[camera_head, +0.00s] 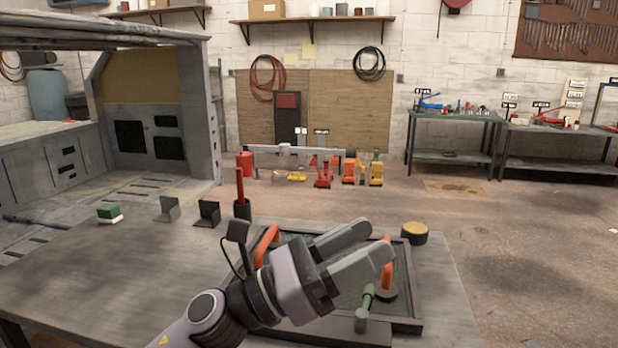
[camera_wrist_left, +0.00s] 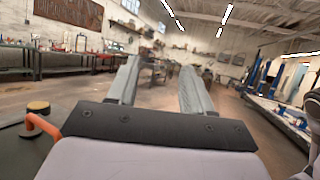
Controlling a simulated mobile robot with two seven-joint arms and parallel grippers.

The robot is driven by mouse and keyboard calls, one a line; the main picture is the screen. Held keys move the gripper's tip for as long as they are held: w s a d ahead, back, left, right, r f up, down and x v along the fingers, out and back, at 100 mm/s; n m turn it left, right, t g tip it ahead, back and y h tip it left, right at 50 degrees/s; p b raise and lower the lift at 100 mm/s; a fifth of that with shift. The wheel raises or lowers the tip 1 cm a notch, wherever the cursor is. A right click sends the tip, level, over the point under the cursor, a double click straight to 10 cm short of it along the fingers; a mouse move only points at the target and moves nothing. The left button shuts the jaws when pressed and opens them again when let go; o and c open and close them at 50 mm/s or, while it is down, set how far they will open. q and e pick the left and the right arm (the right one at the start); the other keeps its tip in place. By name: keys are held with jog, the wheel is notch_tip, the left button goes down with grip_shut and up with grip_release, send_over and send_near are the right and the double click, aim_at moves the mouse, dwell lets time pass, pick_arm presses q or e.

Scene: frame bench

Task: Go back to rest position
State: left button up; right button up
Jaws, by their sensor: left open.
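My left gripper (camera_head: 362,247) reaches in from the bottom of the head view, held above the bench over a dark framed tray (camera_head: 412,300). Its two fingers are apart with nothing between them. In the left wrist view the fingers (camera_wrist_left: 157,88) are also spread and empty, facing the open room. My right gripper is in neither view.
The bench (camera_head: 130,270) carries a green-and-white block (camera_head: 109,213), two dark angle brackets (camera_head: 208,213), a dark cup (camera_head: 242,209) holding a red tool, and a round tan-topped piece (camera_head: 414,233).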

pick_arm(q)
jog(key=w+a+f+n+t+y, duration=0.25)
jog(key=a+n+t+y, duration=0.4)
jog(key=n, duration=0.65)
jog(key=w+a+f+n+t+y, duration=0.2)
jog(key=a+f+n+t+y, duration=0.3)
jog(key=n+t, duration=0.5)
jog(key=s+a+f+n+g+y, duration=0.3)
jog(key=a+f+n+g+y, duration=0.3)
jog(key=a+f+n+y, duration=0.6)
jog(key=s+a+f+n+g+h, duration=0.1)
jog(key=s+a+f+n+g, duration=0.1)
jog(key=s+f+n+g, duration=0.45)
jog(key=s+a+f+n+g, duration=0.2)
jog(key=s+f+n, duration=0.15)
jog(key=s, duration=0.55)
jog(key=s+a+f+n+g+h, duration=0.1)
jog(key=s+a+f+n+g, duration=0.1)
jog(key=s+f+n+g, duration=0.45)
jog(key=w+d+f+m+t+h, duration=0.1)
jog(key=w+d+f+m+t, duration=0.2)
jog(key=f+t, duration=0.5)
jog(key=shift+w+d+f+t, duration=0.15)
jog(key=shift+w+t, duration=0.5)
jog(key=shift+w, duration=0.2)
jog(key=shift+h, duration=0.25)
